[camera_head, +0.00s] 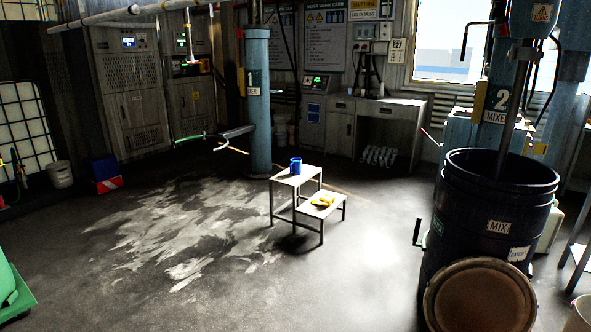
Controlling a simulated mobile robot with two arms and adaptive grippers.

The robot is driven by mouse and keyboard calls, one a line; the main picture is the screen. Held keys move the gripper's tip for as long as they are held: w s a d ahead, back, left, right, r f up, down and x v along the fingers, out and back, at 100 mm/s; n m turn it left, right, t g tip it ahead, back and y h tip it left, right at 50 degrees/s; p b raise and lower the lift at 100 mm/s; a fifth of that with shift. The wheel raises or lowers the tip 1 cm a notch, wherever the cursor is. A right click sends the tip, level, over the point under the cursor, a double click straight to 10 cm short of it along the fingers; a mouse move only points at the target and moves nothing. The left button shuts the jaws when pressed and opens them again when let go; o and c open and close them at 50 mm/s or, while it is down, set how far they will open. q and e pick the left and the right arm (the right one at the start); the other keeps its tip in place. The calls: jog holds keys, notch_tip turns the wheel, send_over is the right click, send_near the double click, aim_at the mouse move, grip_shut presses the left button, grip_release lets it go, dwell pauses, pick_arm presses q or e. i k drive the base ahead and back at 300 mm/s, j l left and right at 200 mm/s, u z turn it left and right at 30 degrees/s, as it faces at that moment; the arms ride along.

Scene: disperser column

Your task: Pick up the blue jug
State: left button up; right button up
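The blue jug (295,165) is small and stands upright on the higher, left level of a two-level white stand (285,180) near the middle of the camera_head view. No hand or gripper is near it. Neither my left nor my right gripper shows in this view. The side of the jug that faces away is hidden, and its handle is too small to make out clearly.
A yellow item (323,201) lies on the stand's lower level. A blue column (258,100) rises behind the stand. A large dark drum (490,215) marked MIX stands at the right, with a round brownish disc (482,297) before it. The floor in front is clear.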

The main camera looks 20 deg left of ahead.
aim_at(296, 164)
jog(key=i+j+u, duration=0.35)
jog(key=i, duration=0.55)
jog(key=i+u, duration=0.3)
jog(key=i, duration=0.65)
jog(key=i+l+z, duration=0.15)
jog(key=i+z, duration=0.35)
jog(key=i, duration=0.5)
jog(key=i+j+z, duration=0.2)
jog(key=i+z, duration=0.25)
jog(key=i, duration=0.55)
jog(key=i+l+u, duration=0.2)
jog(key=i, duration=0.25)
jog(key=i+u, duration=0.25)
jog(key=i, duration=0.25)
jog(key=i+l+u, duration=0.2)
jog(key=i, duration=0.25)
jog(key=i+l+u, duration=0.25)
jog(key=i+l, duration=0.15)
